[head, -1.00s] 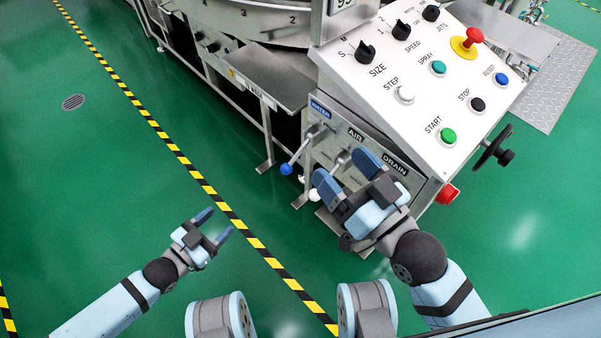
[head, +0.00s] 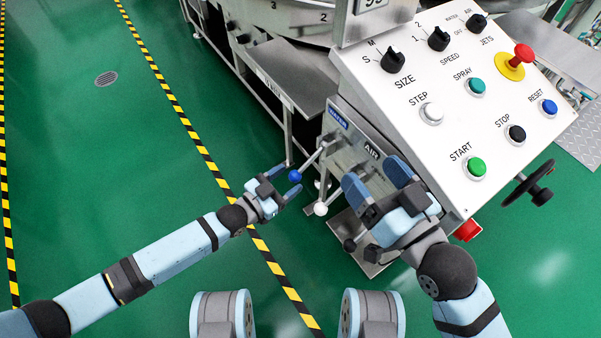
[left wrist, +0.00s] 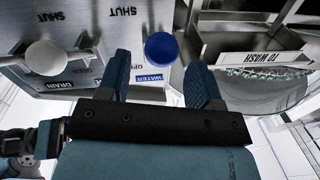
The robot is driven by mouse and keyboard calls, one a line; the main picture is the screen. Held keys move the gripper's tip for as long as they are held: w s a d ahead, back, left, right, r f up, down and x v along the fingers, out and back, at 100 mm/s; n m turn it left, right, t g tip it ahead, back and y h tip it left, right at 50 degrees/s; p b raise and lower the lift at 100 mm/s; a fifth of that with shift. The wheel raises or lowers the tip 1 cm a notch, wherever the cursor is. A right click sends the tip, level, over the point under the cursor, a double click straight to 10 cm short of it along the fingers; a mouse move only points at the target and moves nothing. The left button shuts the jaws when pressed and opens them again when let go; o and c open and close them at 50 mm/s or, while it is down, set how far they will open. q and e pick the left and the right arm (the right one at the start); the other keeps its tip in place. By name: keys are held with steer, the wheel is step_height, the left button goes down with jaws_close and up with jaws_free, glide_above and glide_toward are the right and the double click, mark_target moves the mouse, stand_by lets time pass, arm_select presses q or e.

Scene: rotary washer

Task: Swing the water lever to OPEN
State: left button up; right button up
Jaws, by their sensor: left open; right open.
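The water lever (head: 311,160) is a metal rod with a blue ball knob (head: 295,175), sticking out from the panel under the WATER label (head: 338,118). My left gripper (head: 287,181) is open, its fingertips right at the blue knob. In the left wrist view the blue knob (left wrist: 161,48) shows between the two open fingers, near their tips; I cannot tell whether they touch it. SHUT and partly hidden OPEN markings show on the panel there.
A white ball knob (head: 320,208) of the neighbouring lever hangs right of my left gripper. The sloped control console (head: 450,135) with buttons stands above. A steel shelf (head: 298,80) is beyond the levers. The green floor at left is clear.

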mark_target(297, 174)
arm_select(q)
steer(key=shift+b+x, duration=0.5)
steer(key=shift+x, duration=1.85)
arm_select(e)
steer(key=shift+a+f+g, duration=0.1)
steer(key=shift+f+g, duration=0.4)
steer(key=shift+f, duration=0.6)
